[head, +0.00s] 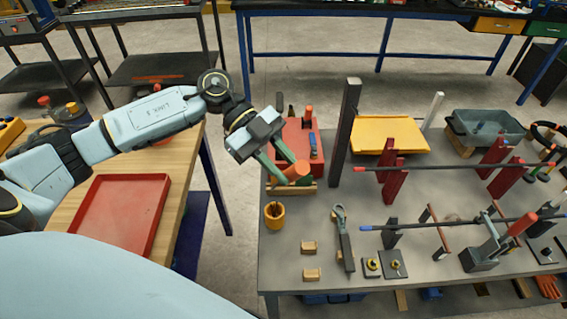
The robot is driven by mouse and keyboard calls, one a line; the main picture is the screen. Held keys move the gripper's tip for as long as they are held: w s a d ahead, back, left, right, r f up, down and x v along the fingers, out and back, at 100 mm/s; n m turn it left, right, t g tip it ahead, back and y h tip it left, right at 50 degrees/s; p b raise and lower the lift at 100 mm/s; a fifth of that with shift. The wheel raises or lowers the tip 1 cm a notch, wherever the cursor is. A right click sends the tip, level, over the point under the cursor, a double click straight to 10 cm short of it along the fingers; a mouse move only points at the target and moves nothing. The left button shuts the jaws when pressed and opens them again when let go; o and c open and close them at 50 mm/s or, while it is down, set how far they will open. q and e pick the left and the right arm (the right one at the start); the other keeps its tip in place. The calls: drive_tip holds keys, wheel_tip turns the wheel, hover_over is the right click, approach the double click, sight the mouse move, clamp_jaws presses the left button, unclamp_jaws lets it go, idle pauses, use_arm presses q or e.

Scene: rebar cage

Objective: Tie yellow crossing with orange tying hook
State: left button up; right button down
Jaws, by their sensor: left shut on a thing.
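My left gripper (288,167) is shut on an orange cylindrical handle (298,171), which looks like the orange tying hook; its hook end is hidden. It is at the front of a red tool holder (292,130), just above a wooden strip (305,188). I cannot tell whether the handle is clear of the holder. On the right of the grey table, a long dark bar with a blue end (400,227) and a bar with a red end (415,168) run across stands. Thin brown bars (438,228) cross the nearer one. No yellow marking on a crossing can be made out. My right gripper is not in view.
A dark upright post (346,130) stands right of the holder, before a yellow tray (390,132). An orange cup (275,216), wrench-like tool (343,235) and small blocks (308,247) are in front. A red tray (120,212) lies on the left wooden table. Floor separates the tables.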

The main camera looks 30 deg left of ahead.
use_arm(q)
drive_tip(key=shift+r+p, duration=0.15)
drive_tip(key=shift+p, duration=0.2)
wheel_tip(320, 180, down, 7)
drive_tip(key=b, duration=0.2)
drive_tip(key=shift+b, duration=0.3)
idle(0.7)
wheel_tip(320, 180, up, 7)
drive_tip(key=p, duration=0.7)
drive_tip(key=shift+r+p, duration=0.1)
drive_tip(key=shift+p, duration=0.3)
drive_tip(key=shift+f+b, duration=0.25)
drive_tip(key=shift+b, duration=0.05)
